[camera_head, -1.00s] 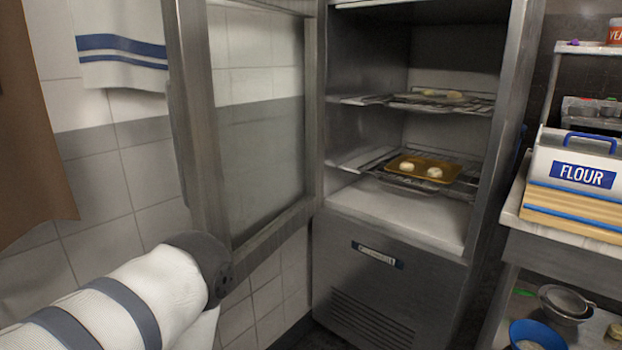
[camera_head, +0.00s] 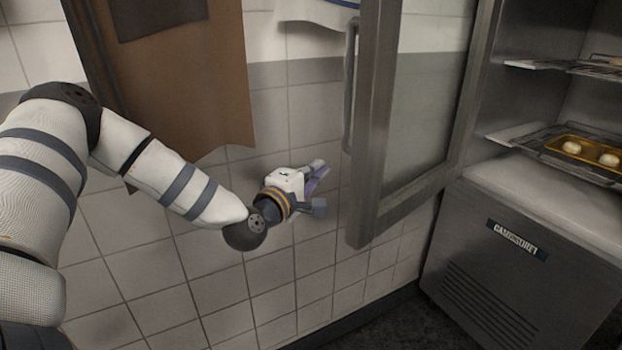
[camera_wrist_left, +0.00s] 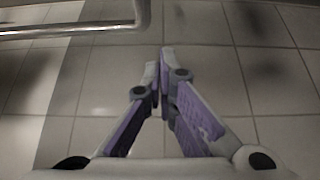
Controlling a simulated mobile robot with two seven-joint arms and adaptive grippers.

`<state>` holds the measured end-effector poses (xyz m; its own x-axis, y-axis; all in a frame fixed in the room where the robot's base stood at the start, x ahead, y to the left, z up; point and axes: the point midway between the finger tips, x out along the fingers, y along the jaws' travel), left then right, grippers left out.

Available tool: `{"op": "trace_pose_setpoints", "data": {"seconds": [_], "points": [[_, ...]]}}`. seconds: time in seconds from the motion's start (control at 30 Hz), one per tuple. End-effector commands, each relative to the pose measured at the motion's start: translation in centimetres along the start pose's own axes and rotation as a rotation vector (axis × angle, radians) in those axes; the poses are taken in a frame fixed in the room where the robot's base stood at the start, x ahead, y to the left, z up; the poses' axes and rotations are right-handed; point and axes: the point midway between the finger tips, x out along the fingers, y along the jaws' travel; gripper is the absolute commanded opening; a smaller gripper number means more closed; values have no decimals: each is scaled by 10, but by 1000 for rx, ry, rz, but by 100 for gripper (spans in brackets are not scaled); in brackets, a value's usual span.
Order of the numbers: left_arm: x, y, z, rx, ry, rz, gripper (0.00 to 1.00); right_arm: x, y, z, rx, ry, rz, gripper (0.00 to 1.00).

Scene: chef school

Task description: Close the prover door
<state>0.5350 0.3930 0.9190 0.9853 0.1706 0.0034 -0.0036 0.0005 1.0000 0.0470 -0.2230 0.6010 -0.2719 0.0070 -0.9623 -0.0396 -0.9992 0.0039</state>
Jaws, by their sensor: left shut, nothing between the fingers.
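The prover door (camera_head: 376,130) stands wide open in the head view, a metal frame with a glass pane, hinged at the prover's left side. A vertical bar handle (camera_head: 350,90) is on its outer face. The prover cabinet (camera_head: 500,240) is at the right, with its inside exposed. My left gripper (camera_head: 318,190) is left of the door's lower part, below the handle, against a background of wall tiles. In the left wrist view its fingers (camera_wrist_left: 160,75) are together and empty. A metal bar, likely the handle (camera_wrist_left: 75,30), crosses that view's upper left. My right gripper is not in view.
A gold tray (camera_head: 580,152) with dough balls rests on a wire rack inside the prover. A brown apron (camera_head: 190,80) and a white towel (camera_head: 318,10) hang on the tiled wall (camera_head: 200,270) behind my left arm. Floor shows below the door.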

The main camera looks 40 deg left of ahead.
Motion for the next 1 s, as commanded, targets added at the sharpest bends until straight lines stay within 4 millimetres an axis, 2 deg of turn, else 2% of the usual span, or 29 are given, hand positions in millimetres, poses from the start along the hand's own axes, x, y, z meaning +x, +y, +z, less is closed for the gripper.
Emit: {"op": "trace_pose_setpoints", "data": {"seconds": [0.03,0.2,0.3,0.5,1.0], "points": [[11,-7,0,5,-1,-7,0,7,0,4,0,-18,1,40],[47,-7,1,4,-1,-8,0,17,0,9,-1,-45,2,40],[37,0,20,0,-4,-4,0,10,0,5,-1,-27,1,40],[31,0,37,1,-2,-1,0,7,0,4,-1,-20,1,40],[32,-3,43,2,5,-6,0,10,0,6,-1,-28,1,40]]}}
